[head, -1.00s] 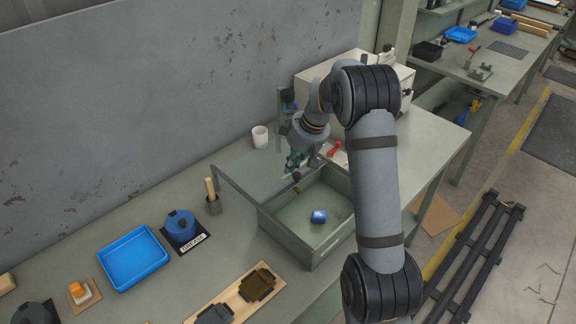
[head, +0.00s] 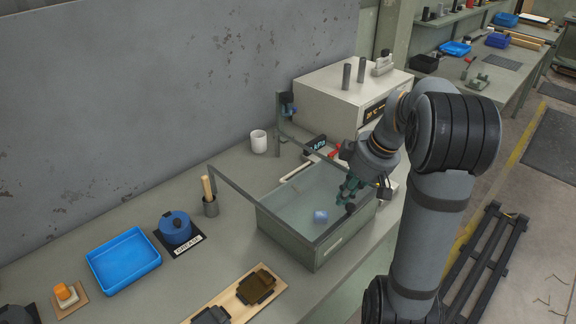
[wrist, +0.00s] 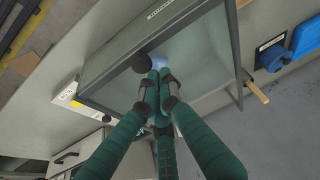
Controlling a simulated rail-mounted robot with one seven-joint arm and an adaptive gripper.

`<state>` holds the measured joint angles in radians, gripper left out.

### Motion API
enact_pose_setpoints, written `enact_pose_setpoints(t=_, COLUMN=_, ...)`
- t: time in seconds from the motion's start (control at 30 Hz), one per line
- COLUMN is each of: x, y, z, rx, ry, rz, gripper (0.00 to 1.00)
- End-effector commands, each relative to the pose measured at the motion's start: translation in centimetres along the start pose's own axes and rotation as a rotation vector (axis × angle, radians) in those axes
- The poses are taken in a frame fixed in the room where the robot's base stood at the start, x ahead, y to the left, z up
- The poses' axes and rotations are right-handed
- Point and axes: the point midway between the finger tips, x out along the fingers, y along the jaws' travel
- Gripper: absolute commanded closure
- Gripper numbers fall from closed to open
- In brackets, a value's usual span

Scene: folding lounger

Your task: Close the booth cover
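The booth is a grey-green open-topped box (head: 290,243) on the bench. Its cover, a clear pane in a dark frame (head: 256,196), lies over the box opening, on or very close to the rim; I cannot tell if it is fully seated. A black knob (head: 350,208) sits at the cover's front right, and shows in the wrist view (wrist: 142,62). My gripper (head: 346,194) is at the knob, with its green fingers (wrist: 157,76) drawn together beside it and pointing at the pane. A blue block (head: 320,216) shows through the pane, inside the box.
A white machine (head: 345,92) stands behind, at the back right. A white cup (head: 259,141), a holder with a wooden handle (head: 210,205), a blue pot (head: 175,230) and a blue tray (head: 123,260) stand left of the booth. A wooden board (head: 235,300) lies in front.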

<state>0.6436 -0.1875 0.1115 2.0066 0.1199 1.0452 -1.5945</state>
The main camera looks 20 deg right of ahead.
Motion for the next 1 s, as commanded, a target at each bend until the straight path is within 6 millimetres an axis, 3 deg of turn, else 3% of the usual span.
enact_pose_setpoints(t=0.27, x=0.1, y=0.0, z=-0.5, rx=-0.002, ry=0.000, rz=-0.001, gripper=1.00)
enact_pose_setpoints(t=0.5, x=0.6, y=0.2, z=-4.5, rx=-0.005, ry=0.000, rz=-0.001, gripper=1.00)
enact_pose_setpoints(t=0.8, x=-6.5, y=0.3, z=-4.0, rx=0.001, ry=0.001, rz=0.004, gripper=1.00)
enact_pose_setpoints(t=1.0, x=-8.9, y=0.3, z=-4.0, rx=0.000, ry=0.001, rz=0.001, gripper=1.00)
